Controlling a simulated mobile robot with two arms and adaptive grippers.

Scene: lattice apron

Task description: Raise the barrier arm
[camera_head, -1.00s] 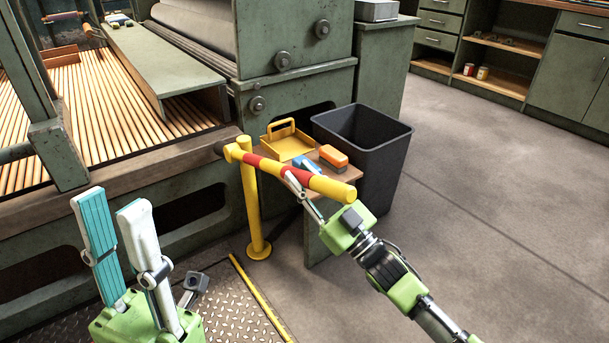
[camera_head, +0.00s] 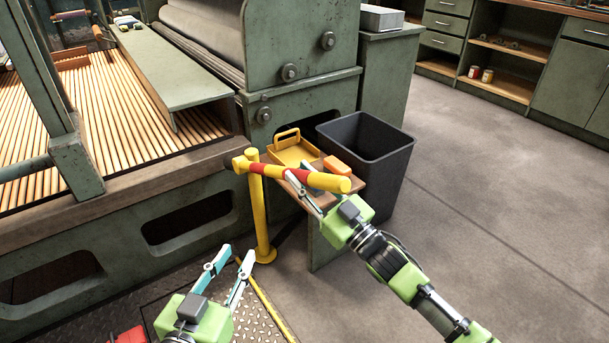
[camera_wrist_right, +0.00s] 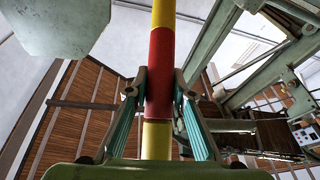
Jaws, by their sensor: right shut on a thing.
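The barrier arm (camera_head: 283,174) is a red and yellow striped bar. It extends to the right from the top of a yellow post (camera_head: 259,215) and lies nearly level in the head view, its free end slightly lower in the picture. My right gripper (camera_head: 297,183) is shut on the bar. In the right wrist view its two fingers (camera_wrist_right: 160,95) press on either side of the red band of the barrier arm (camera_wrist_right: 159,70). My left gripper (camera_head: 234,256) is open and empty, low and to the left of the post, with its fingertips apart.
Behind the bar, a small wooden stand (camera_head: 350,187) carries a yellow tray (camera_head: 294,152) and an orange-topped block (camera_head: 337,164). A black bin (camera_head: 390,165) stands right behind it. A large green machine (camera_head: 300,80) fills the back left. The floor at right is clear.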

